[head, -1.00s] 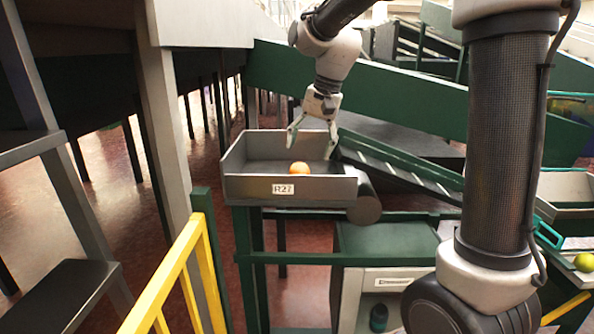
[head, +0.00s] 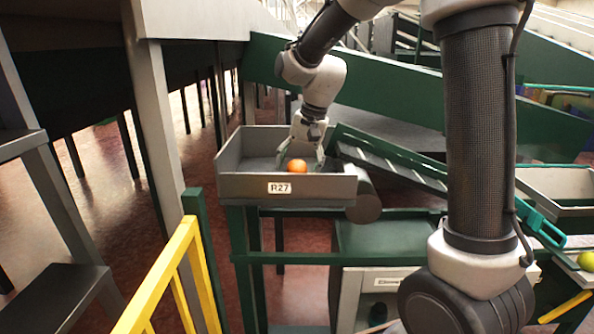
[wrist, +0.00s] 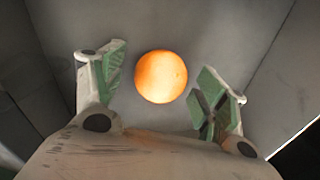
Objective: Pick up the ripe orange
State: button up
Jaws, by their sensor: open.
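The ripe orange (head: 297,166) lies in the grey metal tray (head: 320,187) labelled R27. My gripper (head: 300,160) is down inside the tray, close to the orange, with its fingers spread. In the wrist view the orange (wrist: 161,77) shows whole, just beyond and between the two green-padded fingertips of my gripper (wrist: 160,88). There is a gap on each side, and neither finger visibly touches it. The gripper is open and holds nothing.
The tray's walls rise around my gripper on the sides. A yellow railing (head: 170,270) stands at the front left. A green sloping conveyor frame (head: 400,95) runs behind the tray. A yellow-green fruit (head: 586,261) lies at the far right.

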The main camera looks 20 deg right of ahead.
aim_at(299, 160)
jog(key=shift+c, duration=0.2)
jog(key=c, duration=1.1)
jog(key=v, duration=0.3)
jog(key=a+v, duration=0.1)
jog(key=v, duration=0.2)
jog(key=w+a+v, duration=0.1)
jog(key=v, duration=0.2)
jog(key=shift+r, duration=0.7)
